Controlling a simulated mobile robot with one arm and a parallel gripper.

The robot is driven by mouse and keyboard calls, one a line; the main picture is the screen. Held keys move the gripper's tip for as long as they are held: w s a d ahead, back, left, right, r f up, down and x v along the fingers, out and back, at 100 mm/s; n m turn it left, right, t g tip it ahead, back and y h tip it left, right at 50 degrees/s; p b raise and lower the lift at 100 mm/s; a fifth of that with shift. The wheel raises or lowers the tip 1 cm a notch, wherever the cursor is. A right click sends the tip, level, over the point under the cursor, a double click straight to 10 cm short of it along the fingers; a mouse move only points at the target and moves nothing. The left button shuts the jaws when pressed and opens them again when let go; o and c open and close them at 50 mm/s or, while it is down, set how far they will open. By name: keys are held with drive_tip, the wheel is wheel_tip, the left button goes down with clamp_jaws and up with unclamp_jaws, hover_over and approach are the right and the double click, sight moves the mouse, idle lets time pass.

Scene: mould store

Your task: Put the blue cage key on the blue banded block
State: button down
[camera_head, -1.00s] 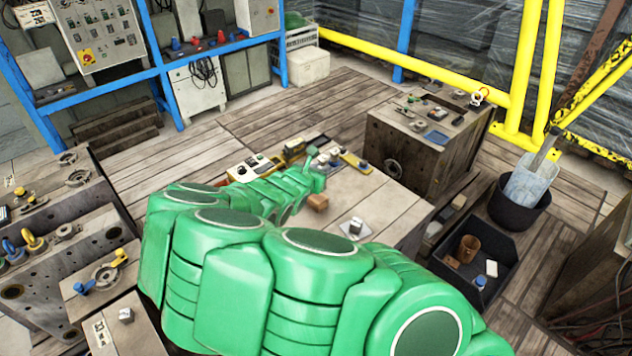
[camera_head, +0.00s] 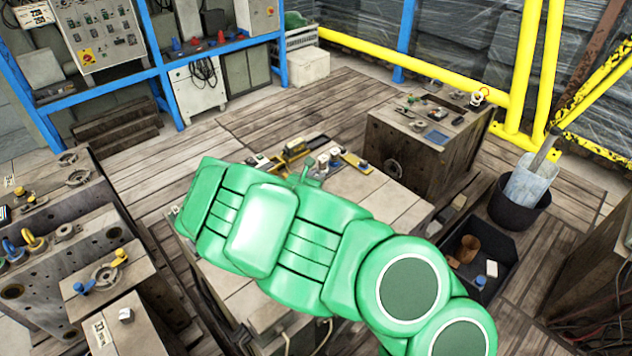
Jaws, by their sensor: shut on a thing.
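My green arm (camera_head: 300,235) reaches across the worktable from the lower right and bends to the left. Its end and my gripper are not distinguishable; the arm links hide that area. I cannot pick out the blue cage key or the blue banded block with certainty. A small green piece (camera_head: 308,170) shows just beyond the arm, and I cannot tell what it is. A yellow plate (camera_head: 355,163) with small grey parts lies at the table's back right. A yellow-brown block (camera_head: 295,149) stands at its back edge.
A large block (camera_head: 395,165) behind the table carries small parts and a blue flat piece (camera_head: 436,137). A black bin (camera_head: 510,265) at right holds a brown cup (camera_head: 468,249). A black bucket (camera_head: 520,205) stands behind it. Steel mould blocks (camera_head: 90,245) fill the left.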

drive_tip(key=shift+f, duration=0.8)
drive_tip(key=shift+f, duration=0.15)
drive_tip(key=c, duration=1)
unclamp_jaws()
drive_tip(key=shift+r, duration=0.25)
drive_tip(key=shift+v, duration=6)
drive_tip(key=shift+f, duration=0.1)
